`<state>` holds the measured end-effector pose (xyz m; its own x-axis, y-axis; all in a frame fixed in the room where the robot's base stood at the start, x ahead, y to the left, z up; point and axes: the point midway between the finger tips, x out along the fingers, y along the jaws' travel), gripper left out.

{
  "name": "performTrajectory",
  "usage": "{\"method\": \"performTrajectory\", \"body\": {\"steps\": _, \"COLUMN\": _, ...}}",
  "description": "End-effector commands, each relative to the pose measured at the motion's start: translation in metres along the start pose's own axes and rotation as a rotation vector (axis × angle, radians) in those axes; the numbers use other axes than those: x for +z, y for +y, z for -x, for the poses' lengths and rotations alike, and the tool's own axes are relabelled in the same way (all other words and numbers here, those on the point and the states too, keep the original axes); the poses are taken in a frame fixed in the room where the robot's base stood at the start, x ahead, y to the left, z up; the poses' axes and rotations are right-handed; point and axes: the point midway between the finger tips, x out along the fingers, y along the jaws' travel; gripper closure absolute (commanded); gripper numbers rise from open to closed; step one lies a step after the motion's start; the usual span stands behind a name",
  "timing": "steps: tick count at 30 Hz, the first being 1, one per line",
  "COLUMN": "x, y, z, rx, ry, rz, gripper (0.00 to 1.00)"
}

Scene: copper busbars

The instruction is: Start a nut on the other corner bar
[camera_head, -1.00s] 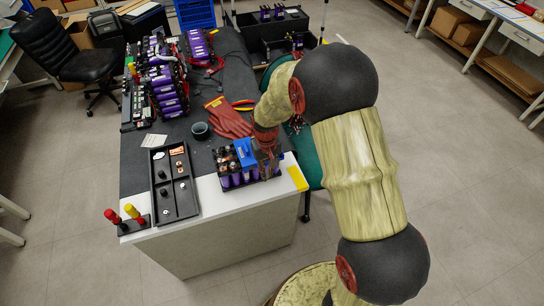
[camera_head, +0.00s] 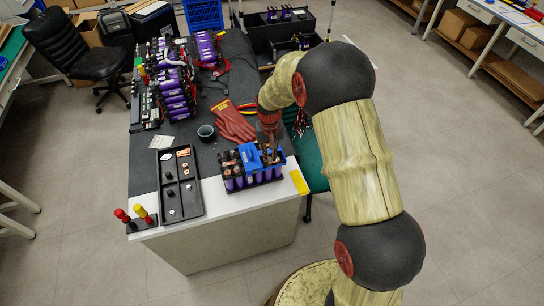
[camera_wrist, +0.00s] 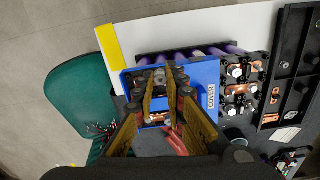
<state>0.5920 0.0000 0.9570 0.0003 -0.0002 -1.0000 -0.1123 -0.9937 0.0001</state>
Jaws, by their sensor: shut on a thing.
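The battery module (camera_head: 250,180), with purple cells, stands at the near right corner of the table. A blue cover (camera_head: 248,156) sits on it, marked COVER (camera_wrist: 211,97) in the wrist view. Copper bars with bolts (camera_wrist: 240,72) show beside the cover. Another copper bar (camera_wrist: 157,118) shows in the cover's opening, partly hidden by my fingers. My gripper (camera_wrist: 161,75) is over the cover and the module's end, its fingers close together. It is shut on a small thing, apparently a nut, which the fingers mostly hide. I cannot tell whether it touches a bolt.
A black parts tray (camera_head: 195,190) with small parts stands left of the module. Red gloves (camera_head: 234,124) and a dark cup (camera_head: 206,131) lie behind. Red and yellow-handled tools (camera_head: 141,213) stand at the front left.

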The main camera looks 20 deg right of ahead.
Motion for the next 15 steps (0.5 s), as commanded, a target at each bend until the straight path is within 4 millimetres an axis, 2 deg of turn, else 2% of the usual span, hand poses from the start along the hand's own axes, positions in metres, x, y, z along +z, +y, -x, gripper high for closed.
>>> {"method": "performTrajectory", "body": {"steps": 1, "x": -0.007, "y": -0.001, "z": 0.007, "rx": 0.0, "ry": -0.001, "rz": -0.024, "gripper": 1.0}}
{"method": "performTrajectory", "body": {"steps": 5, "x": -0.027, "y": -0.003, "z": 0.008, "rx": 0.0, "ry": 0.001, "rz": -0.123, "gripper": 1.0}}
{"method": "performTrajectory", "body": {"steps": 11, "x": -0.028, "y": -0.003, "z": 0.004, "rx": 0.0, "ry": 0.0, "rz": -0.175, "gripper": 1.0}}
{"method": "performTrajectory", "body": {"steps": 15, "x": -0.027, "y": -0.003, "z": -0.007, "rx": 0.0, "ry": -0.001, "rz": -0.175, "gripper": 1.0}}
